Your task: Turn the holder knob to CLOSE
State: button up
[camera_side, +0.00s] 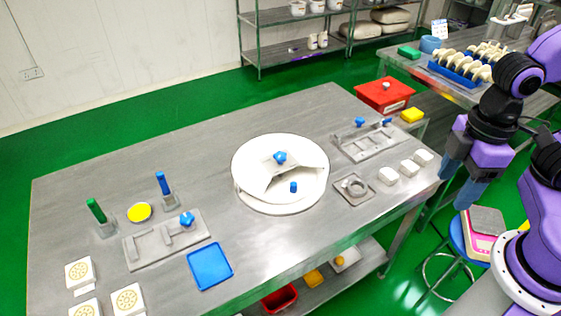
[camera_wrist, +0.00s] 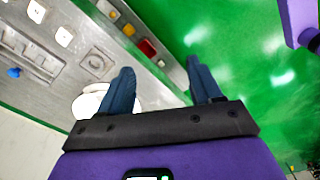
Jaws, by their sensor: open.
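Several blue knobs are in the side view, and I cannot tell which is the holder knob. One star-shaped knob (camera_side: 280,157) sits at the middle of the round white disc (camera_side: 247,197). Another knob (camera_side: 187,219) is on the left grey fixture (camera_side: 140,256), and a third knob (camera_side: 360,122) is on the right grey fixture (camera_side: 352,150). A blue knob also shows at the left of the wrist view (camera_wrist: 14,72). My gripper (camera_side: 457,182) is open and empty beyond the table's right end, apart from all the knobs. Its spread fingers show in the wrist view (camera_wrist: 160,65). CLOSE markings are not readable.
Several white blocks (camera_side: 409,168) and a ring fixture (camera_side: 356,187) lie near the table's right end. A red box (camera_side: 384,97) stands behind. A blue tray (camera_side: 210,266) and upright green (camera_side: 97,211) and blue (camera_side: 163,184) handles are at left. A stool (camera_side: 455,233) stands below my gripper.

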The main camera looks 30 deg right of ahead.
jog(key=w+a+r+m, duration=0.3)
jog(key=w+a, duration=0.4)
jog(key=w, duration=0.4)
jog(key=m, duration=0.9)
send_over(281, 155)
notch_tip(281, 155, down, 2)
notch_tip(281, 155, down, 17)
jog(key=shift+f, duration=0.2)
grip_shut()
